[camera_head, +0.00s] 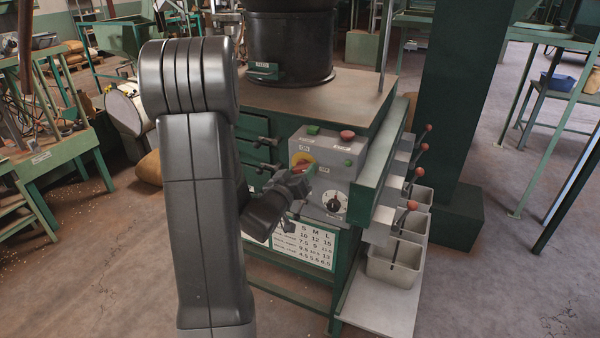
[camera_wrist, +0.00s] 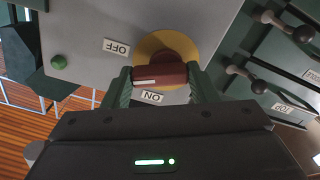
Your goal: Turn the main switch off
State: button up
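The main switch is a red handle on a yellow disc (camera_wrist: 190,40), on a grey control box (camera_head: 343,152). In the wrist view the red handle (camera_wrist: 160,76) lies level between my two green fingers, its white mark at the left end, on the side of the OFF label (camera_wrist: 117,47). The ON label (camera_wrist: 152,97) is just below the handle. My gripper (camera_wrist: 160,85) appears closed against both ends of the handle. In the head view my gripper (camera_head: 297,178) is at the box and partly hides the switch.
The box also has a green button (camera_head: 313,129), a red button (camera_head: 347,135), a small green lamp (camera_wrist: 58,62) and a black dial (camera_head: 333,201). Red-knobbed levers (camera_head: 412,205) and grey bins (camera_head: 393,264) stand to the right.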

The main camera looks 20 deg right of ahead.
jog(key=shift+f+m+b, duration=0.15)
jog(key=shift+m+b, duration=2.45)
jog(key=shift+b, duration=1.25)
jog(key=o, duration=1)
jog(key=v, duration=1.4)
jog(key=shift+d+b, duration=0.1)
jog(key=shift+b, duration=0.3)
